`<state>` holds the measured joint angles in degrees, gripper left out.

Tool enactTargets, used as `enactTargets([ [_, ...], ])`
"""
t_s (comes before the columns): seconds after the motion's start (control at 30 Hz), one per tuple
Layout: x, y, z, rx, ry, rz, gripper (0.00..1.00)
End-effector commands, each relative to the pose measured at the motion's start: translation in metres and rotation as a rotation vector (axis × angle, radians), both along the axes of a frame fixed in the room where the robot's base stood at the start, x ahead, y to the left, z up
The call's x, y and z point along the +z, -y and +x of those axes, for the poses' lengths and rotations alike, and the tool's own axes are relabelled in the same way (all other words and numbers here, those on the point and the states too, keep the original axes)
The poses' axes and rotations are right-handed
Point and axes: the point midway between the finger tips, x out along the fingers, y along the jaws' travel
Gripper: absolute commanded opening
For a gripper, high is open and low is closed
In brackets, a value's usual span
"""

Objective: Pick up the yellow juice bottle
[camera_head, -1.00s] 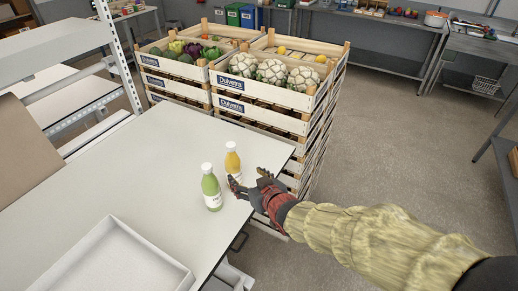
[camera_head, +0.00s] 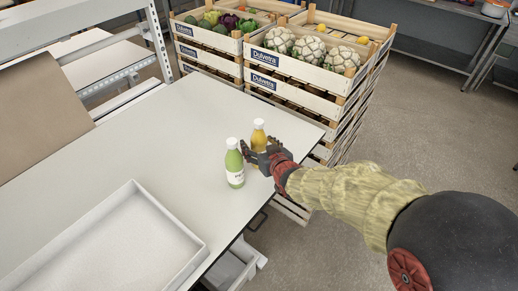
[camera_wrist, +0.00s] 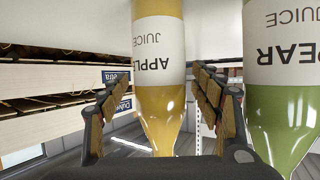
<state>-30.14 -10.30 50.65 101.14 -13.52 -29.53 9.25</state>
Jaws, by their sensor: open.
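The yellow juice bottle (camera_head: 258,137) stands upright near the right edge of the white table (camera_head: 190,118), its lower part hidden by my gripper and the green bottle. My gripper (camera_head: 262,156) is open at the bottle's front side. In the wrist view, the yellow bottle (camera_wrist: 158,70), labelled apple juice, appears upside down between the open fingers of my gripper (camera_wrist: 155,105). I cannot tell whether either finger touches it. The green bottle (camera_head: 235,165), labelled pear juice in the wrist view (camera_wrist: 285,75), stands upright just left of my gripper, outside the fingers.
A white tray (camera_head: 187,222) lies at the table's front. Stacked wooden crates (camera_head: 318,78) with cauliflower and other vegetables stand behind the table's right edge. A metal shelf (camera_head: 157,45) is at the left. The table's middle is clear.

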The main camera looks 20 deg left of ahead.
Motion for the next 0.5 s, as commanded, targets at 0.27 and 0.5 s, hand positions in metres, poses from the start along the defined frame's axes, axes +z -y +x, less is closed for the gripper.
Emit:
enactTargets([
  [0.27, 0.0004, 0.0, 0.0, 0.0, 0.0, 0.0, 0.59],
  [0.5, 0.0004, 0.0, -0.0002, 0.0, 0.0, 0.0, 0.46],
])
